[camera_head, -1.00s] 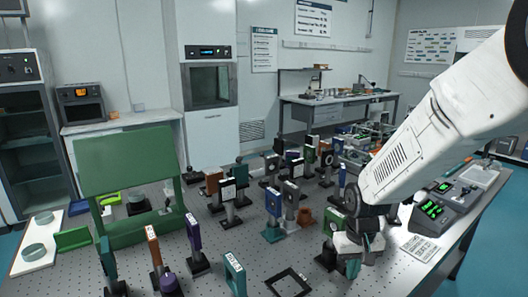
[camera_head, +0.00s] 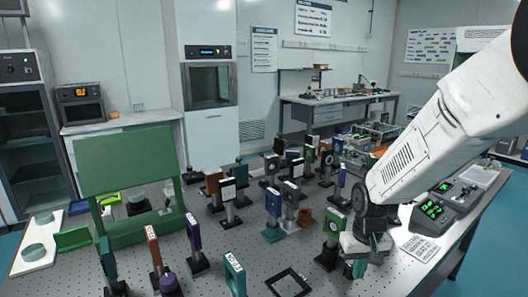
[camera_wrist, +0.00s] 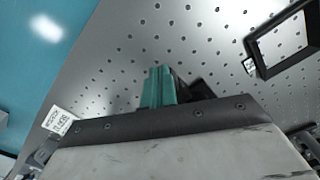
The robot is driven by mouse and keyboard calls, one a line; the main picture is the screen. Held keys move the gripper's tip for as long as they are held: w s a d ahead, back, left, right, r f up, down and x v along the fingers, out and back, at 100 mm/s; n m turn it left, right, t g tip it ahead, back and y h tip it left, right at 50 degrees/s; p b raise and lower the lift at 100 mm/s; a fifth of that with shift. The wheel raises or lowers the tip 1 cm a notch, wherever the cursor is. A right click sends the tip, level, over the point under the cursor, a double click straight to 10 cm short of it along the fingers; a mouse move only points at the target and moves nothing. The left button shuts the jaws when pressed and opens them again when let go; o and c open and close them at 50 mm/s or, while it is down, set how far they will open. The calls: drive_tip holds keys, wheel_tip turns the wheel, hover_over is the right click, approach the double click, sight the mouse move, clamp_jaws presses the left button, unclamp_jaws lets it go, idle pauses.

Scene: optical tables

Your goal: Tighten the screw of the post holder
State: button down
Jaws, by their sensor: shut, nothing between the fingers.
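My gripper (camera_head: 358,268) is low over the front right of the optical table (camera_head: 222,268), just right of a post-mounted optic with a green frame (camera_head: 334,228). A dark piece (camera_wrist: 196,88) shows just right of the fingers, partly hidden by the gripper body. Several posts in holders stand on the table, among them an orange-brown one (camera_head: 154,246) and a purple one (camera_head: 194,238). I cannot single out the task's post holder, and no screw is clear.
A black square frame (camera_head: 301,275) lies at the front; it also shows in the wrist view (camera_wrist: 258,61). A green panel stand (camera_head: 125,165) is at left. Controllers with green displays (camera_head: 432,209) and a printed sheet (camera_head: 420,247) lie at right. Bare perforated surface surrounds the frame.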

drive_tip(key=shift+s+d, duration=0.15)
drive_tip(key=shift+s, duration=0.2)
drive_tip(key=shift+r, duration=3)
drive_tip(key=s+r, duration=0.4)
drive_tip(key=s, duration=0.4)
drive_tip(key=s+d+r+t, duration=0.1)
drive_tip(key=s+r, duration=0.3)
drive_tip(key=s, duration=0.4)
drive_tip(key=s+d+r, duration=0.1)
drive_tip(key=s+r, duration=0.4)
drive_tip(key=s, duration=0.3)
drive_tip(key=shift+d+m, duration=0.2)
drive_tip(key=shift+m, duration=0.2)
drive_tip(key=shift+a, duration=0.1)
